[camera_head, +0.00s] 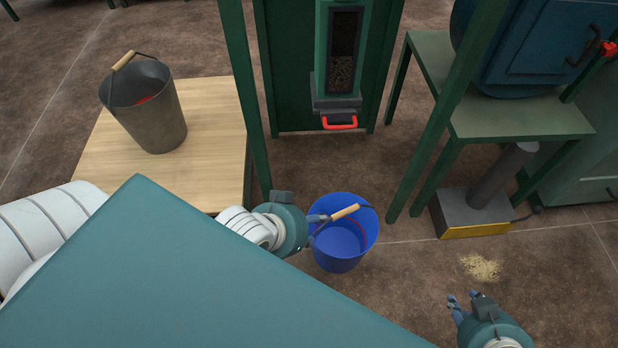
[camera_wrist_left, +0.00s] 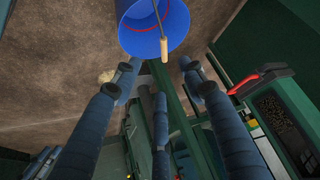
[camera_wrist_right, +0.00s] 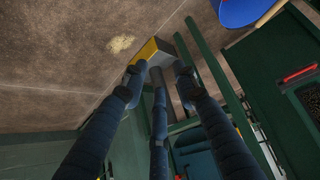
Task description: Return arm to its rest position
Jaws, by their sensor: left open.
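My left gripper (camera_head: 316,226) is open and empty, and in the head view it overlaps the blue bucket (camera_head: 338,258) by its wooden handle grip (camera_head: 345,212). In the left wrist view the spread fingers (camera_wrist_left: 157,80) show the grip (camera_wrist_left: 168,50) and bucket (camera_wrist_left: 150,38) just past the fingertips, with none between them. I cannot tell whether a finger touches the handle. The bucket's handle is raised. My right gripper (camera_head: 463,305) hangs over bare floor at lower right; its fingers (camera_wrist_right: 157,74) are spread with nothing between them.
A grey metal bucket (camera_head: 167,121) stands on a wooden table (camera_head: 210,100) at left. Green frame posts (camera_head: 240,75) rise close to my left arm. A hopper with a red handle (camera_head: 339,123) is behind the blue bucket. Spilled grain (camera_head: 481,267) lies near a grey-yellow device (camera_head: 474,230).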

